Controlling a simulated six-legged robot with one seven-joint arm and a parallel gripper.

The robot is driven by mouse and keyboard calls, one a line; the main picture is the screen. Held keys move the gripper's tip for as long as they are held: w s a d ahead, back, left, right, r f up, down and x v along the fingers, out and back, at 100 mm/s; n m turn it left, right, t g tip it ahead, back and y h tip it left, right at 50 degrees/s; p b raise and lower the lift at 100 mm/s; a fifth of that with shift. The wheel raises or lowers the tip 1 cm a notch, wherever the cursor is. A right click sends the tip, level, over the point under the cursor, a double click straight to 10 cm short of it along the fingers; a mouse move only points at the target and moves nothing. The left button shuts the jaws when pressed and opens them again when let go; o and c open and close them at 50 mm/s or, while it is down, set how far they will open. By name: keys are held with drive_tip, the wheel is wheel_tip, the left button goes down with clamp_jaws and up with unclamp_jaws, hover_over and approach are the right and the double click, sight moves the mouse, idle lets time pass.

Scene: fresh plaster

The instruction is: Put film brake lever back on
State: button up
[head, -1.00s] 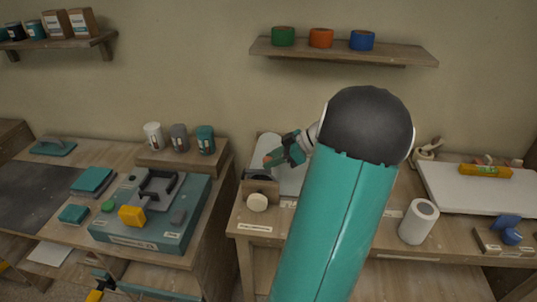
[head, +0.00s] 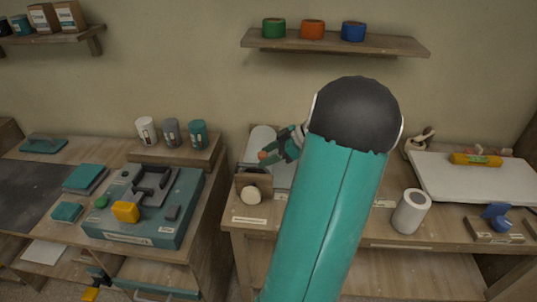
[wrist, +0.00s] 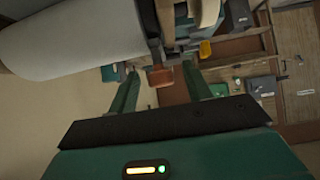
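The film unit stands at the left end of the right bench, with a pale roll (head: 262,139) and a wooden bracket with a cream round end (head: 251,195) at its front. In the wrist view the roll (wrist: 60,48) fills the upper left. My gripper (head: 270,153) is at the unit, beside the roll. In the wrist view its two green fingers (wrist: 160,72) are apart. A small red-brown piece (wrist: 160,77), perhaps the lever's grip, shows between them with gaps on both sides. It also shows as a reddish tip in the head view (head: 262,155). My arm hides part of the unit.
A white roll (head: 411,211) stands upright on the right bench, near a white board (head: 470,185) with a yellow level (head: 475,159). On the left bench are a teal case (head: 140,230) and several cups on a riser (head: 190,155). Tapes sit on a wall shelf (head: 335,43).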

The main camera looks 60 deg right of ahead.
drive_tip(key=shift+d+r, duration=0.1)
drive_tip(key=v, duration=1.3)
drive_tip(key=shift+s+r, duration=0.2)
drive_tip(key=shift+s, duration=0.05)
drive_tip(key=shift+w, duration=0.1)
drive_tip(key=w+a+r+m+g+h, duration=0.1)
drive_tip(key=w+a+g, duration=0.2)
drive_tip(key=w+a, duration=0.7)
drive_tip(key=w+a+r+m+g, duration=0.1)
drive_tip(key=w+a+g, duration=0.3)
drive_tip(key=a, duration=1)
drive_tip(key=s+a+m+t+h, duration=0.1)
drive_tip(key=a, duration=1.1)
drive_tip(key=s+a+m+t+h, duration=0.1)
drive_tip(key=s+a+h, duration=0.1)
drive_tip(key=a, duration=1)
drive_tip(key=shift+s+a+f+m+t, duration=0.2)
drive_tip(key=shift+s+a+m+t, duration=0.1)
drive_tip(key=shift+a+t, duration=0.1)
drive_tip(key=shift+w, duration=0.1)
